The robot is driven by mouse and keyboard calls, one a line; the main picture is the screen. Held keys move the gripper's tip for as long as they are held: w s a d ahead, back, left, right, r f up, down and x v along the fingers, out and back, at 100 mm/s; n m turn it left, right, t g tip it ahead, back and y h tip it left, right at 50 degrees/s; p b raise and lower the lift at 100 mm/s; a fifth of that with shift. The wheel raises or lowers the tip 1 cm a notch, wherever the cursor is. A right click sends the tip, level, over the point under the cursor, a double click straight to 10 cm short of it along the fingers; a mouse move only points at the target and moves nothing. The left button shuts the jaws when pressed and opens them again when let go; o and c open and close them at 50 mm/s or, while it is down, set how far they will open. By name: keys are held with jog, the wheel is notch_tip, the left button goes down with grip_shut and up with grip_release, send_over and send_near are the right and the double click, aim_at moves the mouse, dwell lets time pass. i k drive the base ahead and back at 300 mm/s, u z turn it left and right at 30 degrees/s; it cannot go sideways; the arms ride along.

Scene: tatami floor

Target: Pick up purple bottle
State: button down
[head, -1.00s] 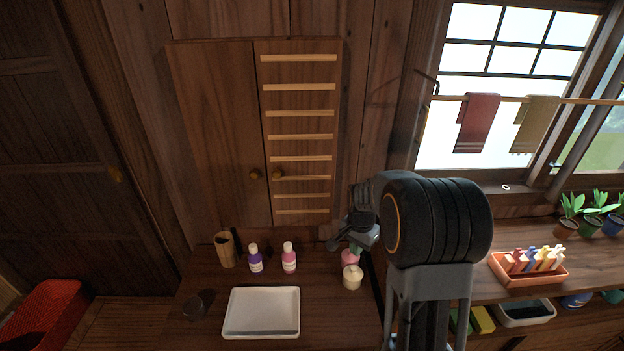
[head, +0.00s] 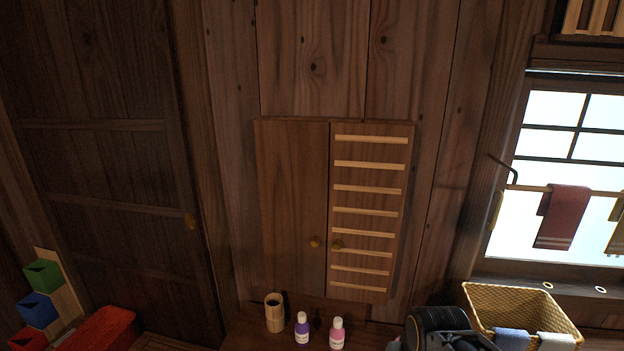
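The purple bottle (head: 302,331) has a white cap and a pale label. It stands upright on the dark wooden counter (head: 246,328) at the bottom of the head view, below the wall cabinet. A pink bottle (head: 337,335) of similar shape stands just to its right. My arm shows as a dark rounded part at the bottom, right of both bottles and apart from them. My gripper's fingers are out of the picture. The lower part of the counter is cut off by the frame edge.
A wooden cup (head: 275,313) stands left of the purple bottle. The wall cabinet (head: 292,215) hangs above with its doors shut. A wicker basket (head: 520,315) with cloths is right of my arm. A red container (head: 107,328) is at lower left.

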aim_at(302, 326)
jog(key=z, duration=0.05)
jog(key=k, duration=0.5)
jog(key=u, duration=2.7)
jog(key=i, duration=1.95)
jog(key=z, duration=3.3)
jog(key=i, duration=0.5)
jog(key=z, duration=0.1)
